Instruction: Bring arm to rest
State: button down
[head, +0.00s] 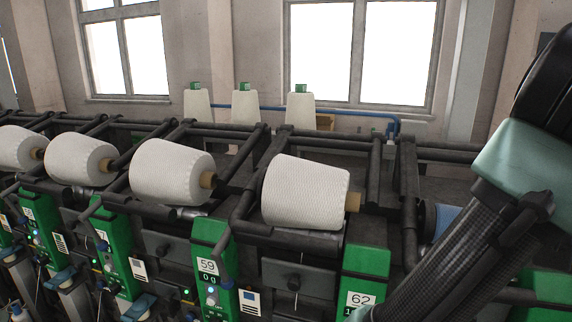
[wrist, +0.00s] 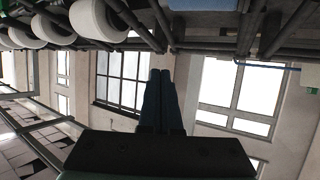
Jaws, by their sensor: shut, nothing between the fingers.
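My gripper (wrist: 160,75) shows in the wrist view with its two dark fingers together and nothing between them. It is clear of the machine parts around it, as far as the view shows. In the head view my arm crosses the right side, in front of the winder, and the gripper itself is not in that view.
A row of white yarn cones (head: 306,191) lies on the winder's black frames. Green panels (head: 209,266) stand below them. Three upright white cones (head: 300,110) stand behind. A blue cylinder (head: 446,219) is partly hidden by my arm. Windows (head: 361,52) line the far wall.

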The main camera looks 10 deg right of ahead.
jog(key=w+a+r+n+t+h, duration=0.2)
jog(key=w+a+r+t, duration=0.2)
jog(key=a+r+t, duration=0.4)
jog(key=s+a+r+n+t+y, duration=0.1)
jog(key=s+a+n+t+y, duration=0.1)
jog(key=a, duration=0.7)
jog(key=s+a+r+n+t+y, duration=0.1)
jog(key=a+n+t+y, duration=0.3)
jog(key=a, duration=0.6)
jog(key=s+a+r+n+t+y, duration=0.2)
jog(key=a+t+y, duration=0.4)
jog(key=a, duration=0.3)
jog(key=shift+s+a+r+n+y, duration=0.2)
jog(key=shift+s+r+n+y, duration=0.15)
jog(key=shift+r+n+y, duration=0.25)
jog(key=shift+f, duration=0.1)
